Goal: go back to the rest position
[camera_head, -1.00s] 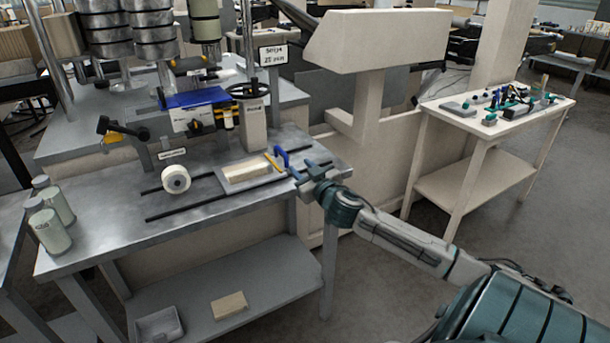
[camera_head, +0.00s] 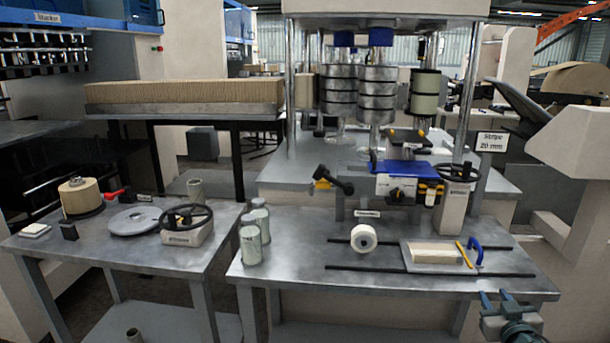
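My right gripper (camera_head: 497,297) shows at the lower right in the head view, in front of the near edge of the metal bench (camera_head: 300,268). Its two blue-grey fingers point up and stand apart with nothing between them. It touches nothing that I can see. On the bench lie a white roll (camera_head: 363,238) and a tray (camera_head: 407,258) with a pale block (camera_head: 436,253). A blue handle (camera_head: 476,252) and a yellow tool (camera_head: 464,254) are at the tray's right end. My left gripper is not in view.
Several grey-green canisters (camera_head: 250,245) stand at the bench's left end. A second table (camera_head: 90,252) at left holds a handwheel (camera_head: 187,218), a grey disc (camera_head: 134,221) and a tan roll (camera_head: 79,196). The roller machine (camera_head: 377,95) rises behind the bench. A beige housing (camera_head: 580,140) stands at right.

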